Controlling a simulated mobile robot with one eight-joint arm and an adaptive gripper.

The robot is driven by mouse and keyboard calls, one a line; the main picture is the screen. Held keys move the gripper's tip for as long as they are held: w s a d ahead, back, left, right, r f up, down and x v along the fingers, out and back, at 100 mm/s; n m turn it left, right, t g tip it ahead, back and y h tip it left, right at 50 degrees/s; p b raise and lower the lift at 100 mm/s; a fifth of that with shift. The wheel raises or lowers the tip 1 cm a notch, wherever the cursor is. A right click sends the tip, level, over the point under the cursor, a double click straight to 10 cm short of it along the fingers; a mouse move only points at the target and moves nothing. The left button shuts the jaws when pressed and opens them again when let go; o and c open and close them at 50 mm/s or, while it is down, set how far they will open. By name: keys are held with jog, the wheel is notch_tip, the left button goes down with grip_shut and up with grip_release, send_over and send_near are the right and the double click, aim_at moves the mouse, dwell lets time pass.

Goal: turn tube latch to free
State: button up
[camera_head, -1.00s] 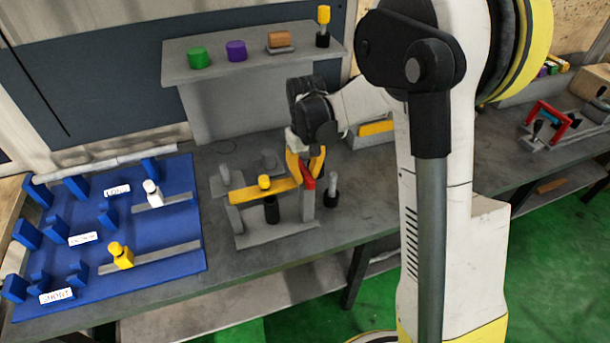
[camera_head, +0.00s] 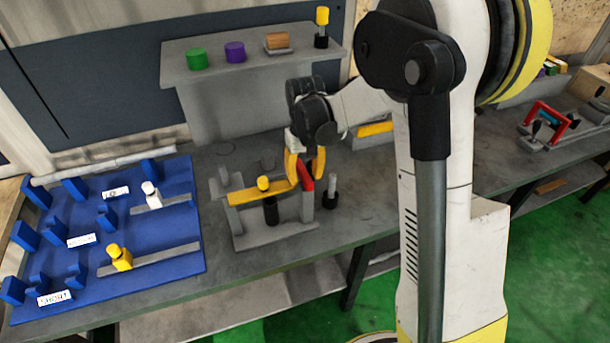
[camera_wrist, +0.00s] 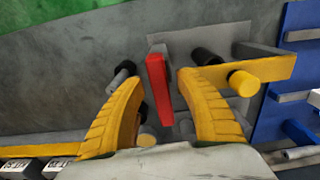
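The tube latch looks to be the red bar (camera_head: 306,176) at the right end of the yellow bar (camera_head: 243,196) on a grey fixture (camera_head: 275,238). My gripper (camera_head: 305,172) is at this end of the fixture, its yellow fingers partly covering the red bar. In the wrist view the red bar (camera_wrist: 159,90) stands between the two fingertips (camera_wrist: 162,84), with a visible gap on each side. The gripper looks open. The yellow bar (camera_wrist: 270,68) with its yellow cap (camera_wrist: 243,83) lies to the right of the fingers there. Whether a finger touches the red bar is unclear.
A black-and-grey post (camera_head: 330,192) stands just right of the fixture. A blue board (camera_head: 150,230) with blue holders is on the left. A grey shelf (camera_head: 200,72) with green and purple cylinders stands behind.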

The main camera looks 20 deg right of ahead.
aim_at(305, 173)
notch_tip(305, 173, up, 12)
dwell(0.6)
jog(key=s+a+f+t+b, duration=0.1)
jog(key=s+t+b, duration=0.2)
jog(key=s, duration=0.7)
jog(key=s+a+f+t+b, duration=0.1)
jog(key=s+f+t+b, duration=0.1)
jog(key=s, duration=0.8)
jog(key=shift+f+t+b, duration=0.2)
jog(key=shift+t+b, duration=0.6)
jog(key=shift+t, duration=0.3)
